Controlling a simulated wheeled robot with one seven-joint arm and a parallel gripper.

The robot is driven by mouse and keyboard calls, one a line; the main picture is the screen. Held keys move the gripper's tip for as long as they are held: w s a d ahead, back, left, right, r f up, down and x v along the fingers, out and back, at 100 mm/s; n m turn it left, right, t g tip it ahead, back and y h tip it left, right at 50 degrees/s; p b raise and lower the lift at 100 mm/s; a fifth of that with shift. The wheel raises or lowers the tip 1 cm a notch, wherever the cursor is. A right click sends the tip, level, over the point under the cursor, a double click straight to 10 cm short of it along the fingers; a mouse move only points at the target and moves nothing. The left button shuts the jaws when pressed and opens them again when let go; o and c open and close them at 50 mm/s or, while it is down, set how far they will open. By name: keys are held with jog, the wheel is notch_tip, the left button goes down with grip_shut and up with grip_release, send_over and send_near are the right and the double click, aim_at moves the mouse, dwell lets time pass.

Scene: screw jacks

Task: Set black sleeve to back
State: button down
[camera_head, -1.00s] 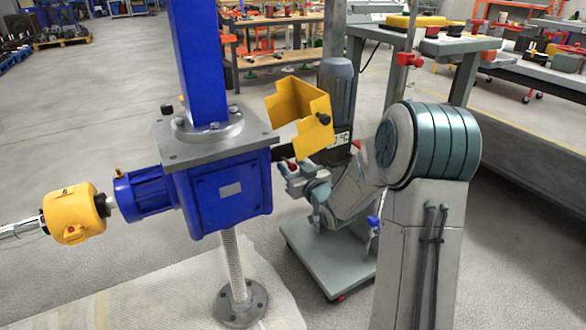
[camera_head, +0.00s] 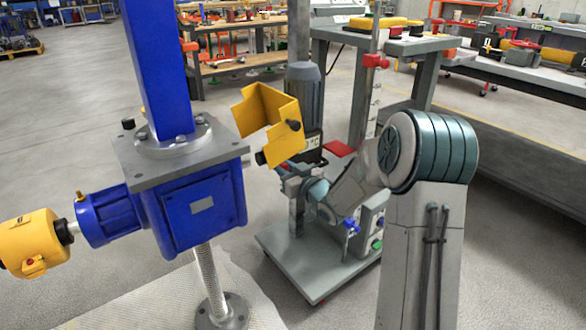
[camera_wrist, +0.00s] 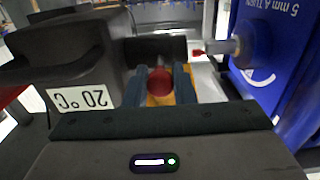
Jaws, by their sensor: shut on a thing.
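My gripper (camera_head: 285,174) is beside the blue screw jack (camera_head: 200,205), just below the yellow folded guard (camera_head: 262,120). In the wrist view its two blue-grey fingers (camera_wrist: 160,85) are close together. A dark piece, which looks like the black sleeve (camera_wrist: 160,48), lies at their tips, with a round red part (camera_wrist: 160,80) between them. In the head view a small black piece (camera_head: 260,158) shows just left of the gripper. The exact contact is hard to make out. The jack's grey shaft end with a red tip (camera_wrist: 198,52) shows to the right in the wrist view.
A grey trolley (camera_head: 320,265) with a dark motor (camera_head: 304,95) and a 20 °C label (camera_wrist: 80,98) stands close by my arm. A yellow unit (camera_head: 35,245) sits at the jack's far left. Workbenches (camera_head: 410,50) stand behind. Open floor lies behind the jack.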

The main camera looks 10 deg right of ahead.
jog(key=shift+w+d, duration=0.1)
jog(key=shift+d, duration=0.15)
jog(key=c, duration=1.3)
grip_release()
jog(key=shift+d, duration=0.15)
jog(key=shift+o, duration=0.2)
jog(key=p+v, duration=0.3)
jog(key=v, duration=1)
jog(key=shift+s, duration=0.4)
